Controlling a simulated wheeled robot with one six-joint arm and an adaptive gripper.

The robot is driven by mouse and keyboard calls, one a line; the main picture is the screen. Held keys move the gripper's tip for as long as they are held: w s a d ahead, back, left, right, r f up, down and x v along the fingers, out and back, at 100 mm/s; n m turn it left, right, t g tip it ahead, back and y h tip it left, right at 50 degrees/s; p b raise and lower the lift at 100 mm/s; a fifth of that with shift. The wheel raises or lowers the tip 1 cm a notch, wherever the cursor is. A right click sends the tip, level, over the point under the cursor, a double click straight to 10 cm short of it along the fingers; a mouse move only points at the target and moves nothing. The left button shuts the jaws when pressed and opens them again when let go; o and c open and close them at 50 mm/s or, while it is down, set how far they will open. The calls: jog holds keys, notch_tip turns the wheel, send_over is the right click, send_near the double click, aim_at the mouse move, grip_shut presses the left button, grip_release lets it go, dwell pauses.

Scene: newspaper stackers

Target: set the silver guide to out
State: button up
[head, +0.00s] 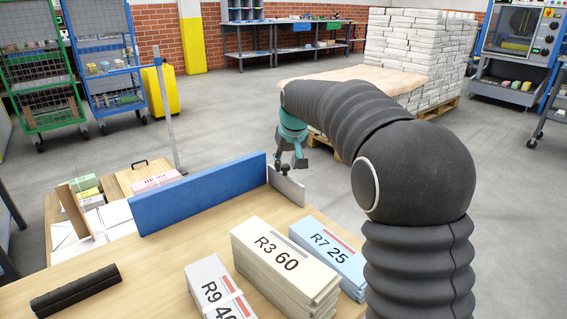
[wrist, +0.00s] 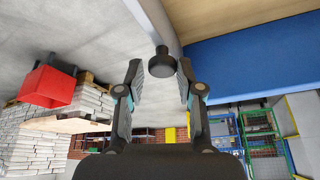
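The silver guide (head: 288,187) is a low grey plate on edge at the far side of the wooden table, beside the right end of a blue board (head: 200,195). A black knob (head: 285,170) stands on its top. In the wrist view the guide shows as a grey strip (wrist: 154,18), with the knob (wrist: 163,63) below it. My gripper (head: 290,162) is above the guide, pointing down at the knob. In the wrist view my gripper (wrist: 160,72) is open, with one finger on each side of the knob. I see gaps between knob and fingers.
Paper bundles marked R3 60 (head: 285,262), R7 25 (head: 330,256) and R9 (head: 217,290) lie on the near tabletop. A pallet stack (head: 418,55) stands behind my arm.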

jog(key=shift+o, duration=1.3)
jog(key=shift+w+d, duration=0.1)
jog(key=shift+d, duration=0.15)
jog(key=shift+a, duration=0.2)
jog(key=shift+s+r, duration=0.25)
jog(key=shift+r, duration=0.2)
jog(key=v, duration=1.1)
jog(key=shift+d, duration=0.15)
